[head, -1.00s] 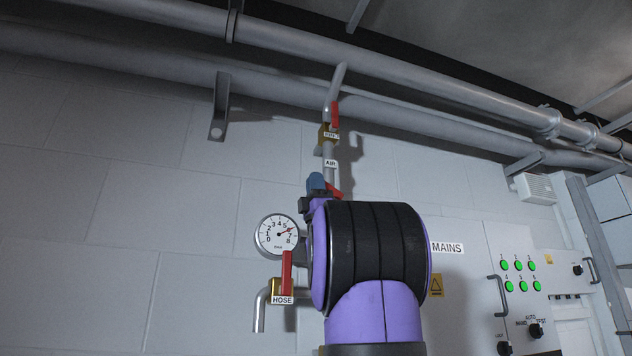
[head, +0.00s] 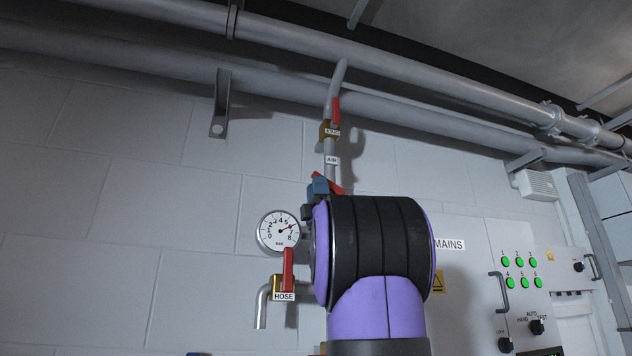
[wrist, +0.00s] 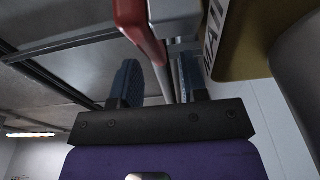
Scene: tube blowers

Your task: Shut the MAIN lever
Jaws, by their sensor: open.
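The MAIN valve shows in the wrist view as a brass body (wrist: 245,45) with a white label (wrist: 213,40) whose visible letters read "MAI". A red lever (wrist: 142,25) runs from the top edge down between the blue fingers of my gripper (wrist: 158,75). The fingers are apart, one on each side of it; I cannot tell whether either touches. In the head view my gripper (head: 319,187) is mostly hidden by my purple and black arm. Part of a red lever (head: 332,180) slants behind it, below the AIR label; the valve body there is hidden.
Another red lever (head: 336,110) stands upright on the pipe above. The HOSE lever (head: 288,269) stands upright at lower left, below a round gauge (head: 279,232). A control panel (head: 470,300) with green lights is at right. Pipes (head: 400,75) cross overhead.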

